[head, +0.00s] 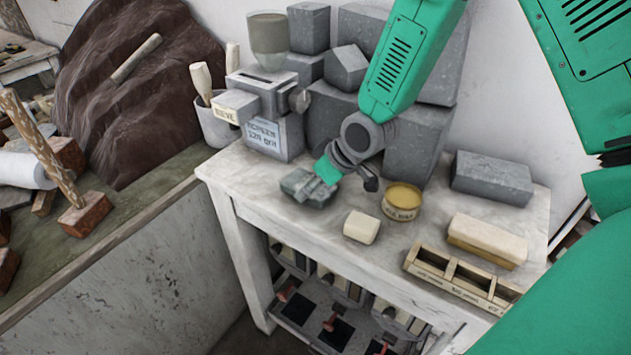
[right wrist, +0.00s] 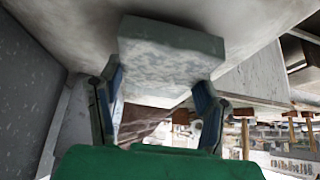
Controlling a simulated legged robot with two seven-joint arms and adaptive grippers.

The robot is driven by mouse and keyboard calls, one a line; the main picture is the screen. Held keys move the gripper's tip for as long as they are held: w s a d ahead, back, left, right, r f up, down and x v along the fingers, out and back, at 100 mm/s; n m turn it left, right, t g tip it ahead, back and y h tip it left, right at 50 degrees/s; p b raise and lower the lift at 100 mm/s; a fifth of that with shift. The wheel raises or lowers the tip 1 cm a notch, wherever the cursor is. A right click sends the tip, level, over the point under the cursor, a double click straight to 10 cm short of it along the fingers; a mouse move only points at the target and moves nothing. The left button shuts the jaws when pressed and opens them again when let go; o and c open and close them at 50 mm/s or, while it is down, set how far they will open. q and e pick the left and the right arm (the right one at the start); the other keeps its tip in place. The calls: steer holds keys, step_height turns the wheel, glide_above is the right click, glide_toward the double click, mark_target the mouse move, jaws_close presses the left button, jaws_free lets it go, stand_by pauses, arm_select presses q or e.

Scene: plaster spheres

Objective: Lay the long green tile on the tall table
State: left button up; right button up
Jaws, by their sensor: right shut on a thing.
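The long green tile (head: 305,188), a grey-green mottled block, is at the left part of the pale, worn top of the tall table (head: 240,168). My right gripper (head: 322,180) reaches down from above and is shut on the tile. In the right wrist view, the tile (right wrist: 168,62) sits between the two fingers of my right gripper (right wrist: 158,88), with its far end close to the pale surface. I cannot tell whether the tile touches the tabletop. My left gripper is not in view.
A machine with a hopper (head: 268,105) and grey stone blocks (head: 430,145) stand behind. A cream block (head: 361,227), a yellow tin (head: 402,201), a cream-topped brush or block (head: 487,240) and a wooden divided box (head: 465,278) stand to the right. The front left corner is bare.

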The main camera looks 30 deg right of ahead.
steer(key=shift+a, duration=0.15)
steer(key=shift+d+f, duration=0.1)
steer(key=shift+d, duration=0.5)
steer(key=shift+d+f, duration=0.1)
steer(key=shift+f, duration=0.1)
steer(key=shift+a+f+b, duration=0.15)
steer(key=shift+a+b, duration=0.15)
steer(key=shift+a, duration=0.2)
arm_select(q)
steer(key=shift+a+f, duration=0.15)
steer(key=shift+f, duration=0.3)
arm_select(e)
steer(key=shift+a+f, duration=0.1)
steer(key=shift+f, duration=0.1)
